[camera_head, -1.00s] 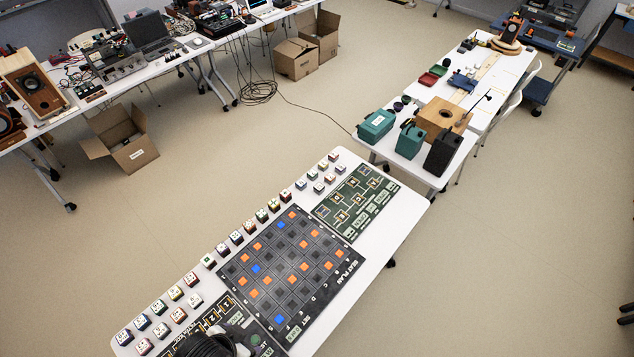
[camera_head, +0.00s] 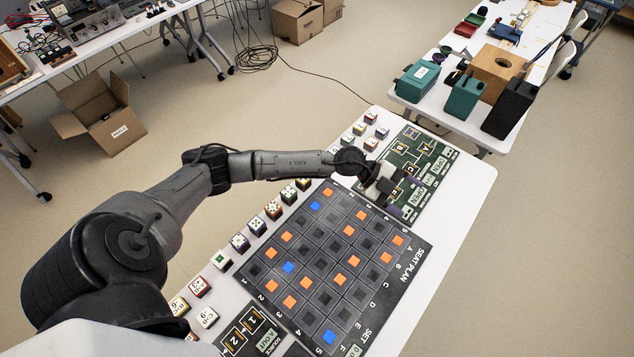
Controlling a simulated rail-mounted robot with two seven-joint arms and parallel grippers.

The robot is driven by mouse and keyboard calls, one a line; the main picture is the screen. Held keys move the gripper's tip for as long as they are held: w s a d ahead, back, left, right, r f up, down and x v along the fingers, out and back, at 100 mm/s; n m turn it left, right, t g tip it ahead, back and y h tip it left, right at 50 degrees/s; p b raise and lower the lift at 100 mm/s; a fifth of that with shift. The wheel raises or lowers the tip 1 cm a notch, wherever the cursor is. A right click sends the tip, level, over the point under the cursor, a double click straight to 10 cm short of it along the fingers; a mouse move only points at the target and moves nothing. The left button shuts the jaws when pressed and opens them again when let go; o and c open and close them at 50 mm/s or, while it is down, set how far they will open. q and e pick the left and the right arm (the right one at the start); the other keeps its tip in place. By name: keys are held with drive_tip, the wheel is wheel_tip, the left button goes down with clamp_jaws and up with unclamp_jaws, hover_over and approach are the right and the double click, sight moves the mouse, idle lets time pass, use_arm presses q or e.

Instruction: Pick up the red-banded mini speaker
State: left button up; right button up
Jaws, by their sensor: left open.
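Several small white-topped cubes with coloured sides, apparently the mini speakers, stand along the left edge of the white table. One with reddish sides (camera_head: 371,118) is near the table's far end, and another reddish cube (camera_head: 200,287) is at the lower left. The pictures are too small to tell which is the red-banded one. My left arm reaches in from the left across the row and hides some cubes. My left gripper (camera_head: 388,199) is open over the green circuit board, near its border with the seat plan. No cube shows between its fingers. My right gripper is not in view.
The dark seat plan board (camera_head: 330,262) with orange and blue squares fills the table's middle. The green circuit board (camera_head: 432,160) lies at the far end. A second table beyond holds a teal case (camera_head: 417,78), a wooden box (camera_head: 497,70) and a black container (camera_head: 510,107).

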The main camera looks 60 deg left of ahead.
use_arm(q)
drive_tip(key=a+f+g+y+b, duration=0.3)
drive_tip(key=a+f+y+b, duration=0.2)
drive_tip(key=a+f, duration=0.5)
drive_tip(key=s+a+n+g+y+b, duration=0.2)
drive_tip(key=a+n+y+b, duration=0.1)
drive_tip(key=a, duration=0.9)
drive_tip(key=s+a+n+g+y+b, duration=0.2)
drive_tip(key=s+a+g+y+b, duration=0.15)
drive_tip(key=a, duration=0.85)
drive_tip(key=shift+n+t, duration=0.25)
drive_tip(key=shift+n, duration=0.05)
drive_tip(key=f, duration=0.6)
drive_tip(key=shift+w+f+b, duration=0.25)
drive_tip(key=shift+w+b, duration=0.1)
drive_tip(key=shift+f, duration=0.8)
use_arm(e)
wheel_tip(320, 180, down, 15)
use_arm(q)
drive_tip(key=shift+w+f+b, duration=0.15)
drive_tip(key=shift+f+b, duration=0.95)
drive_tip(key=shift+f, duration=1.45)
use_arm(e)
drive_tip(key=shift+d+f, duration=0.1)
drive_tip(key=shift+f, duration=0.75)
use_arm(q)
drive_tip(key=shift+c, duration=0.2)
